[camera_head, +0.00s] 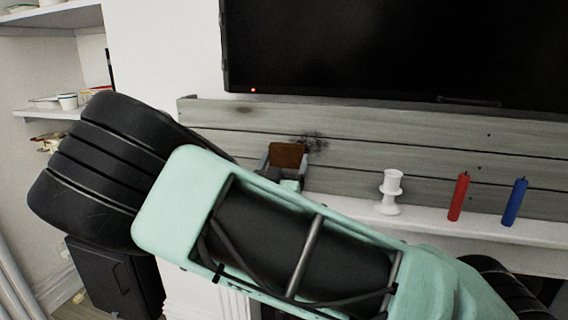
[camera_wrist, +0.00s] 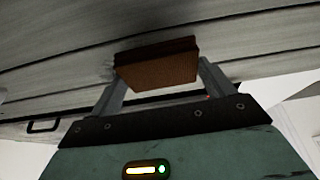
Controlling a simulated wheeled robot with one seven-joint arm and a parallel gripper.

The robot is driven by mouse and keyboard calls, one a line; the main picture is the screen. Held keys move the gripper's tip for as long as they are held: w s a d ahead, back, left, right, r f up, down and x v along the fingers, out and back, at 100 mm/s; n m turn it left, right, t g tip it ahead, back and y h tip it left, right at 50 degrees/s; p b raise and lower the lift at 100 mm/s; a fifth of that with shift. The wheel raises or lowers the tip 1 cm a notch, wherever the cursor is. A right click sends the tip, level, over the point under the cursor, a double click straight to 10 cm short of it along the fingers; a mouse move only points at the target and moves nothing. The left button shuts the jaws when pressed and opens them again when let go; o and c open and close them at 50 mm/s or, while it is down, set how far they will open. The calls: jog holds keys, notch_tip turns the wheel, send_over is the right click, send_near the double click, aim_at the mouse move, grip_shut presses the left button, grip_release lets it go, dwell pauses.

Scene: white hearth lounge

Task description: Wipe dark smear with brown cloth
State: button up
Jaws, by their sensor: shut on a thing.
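The brown cloth (camera_head: 288,155) is a flat, folded block held between the fingers of my gripper (camera_head: 285,165). In the wrist view the cloth (camera_wrist: 157,63) sits between both fingertips of my gripper (camera_wrist: 160,80), close to grey wooden boards. The dark smear (camera_head: 314,143) is a black speckled patch on the grey plank panel (camera_head: 400,150), just right of and above the cloth in the head view. Part of the smear may be hidden by the cloth. I cannot tell whether the cloth touches the boards.
A white candle holder (camera_head: 390,192), a red candle (camera_head: 459,197) and a blue candle (camera_head: 515,202) stand on the white mantel shelf (camera_head: 430,225) to the right. A black television (camera_head: 400,50) hangs above the panel. White shelves (camera_head: 50,113) with small items are at the left.

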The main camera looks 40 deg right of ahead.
aim_at(300, 162)
jog(key=shift+w+d, duration=0.55)
jog(key=shift+d, duration=0.15)
jog(key=shift+s+d, duration=0.1)
jog(key=shift+s+d+b, duration=0.2)
jog(key=shift+s+d, duration=0.3)
jog(key=shift+s, duration=0.2)
jog(key=shift+s+d+b, duration=0.15)
jog(key=shift+s+d, duration=0.3)
jog(key=shift+s, duration=0.25)
jog(key=shift+s+d+b, duration=0.3)
jog(key=shift+s+d, duration=0.9)
jog(key=shift+s, duration=0.2)
jog(key=shift+s+d+b, duration=0.3)
jog(key=shift+s+d, duration=0.9)
jog(key=shift+s, duration=0.2)
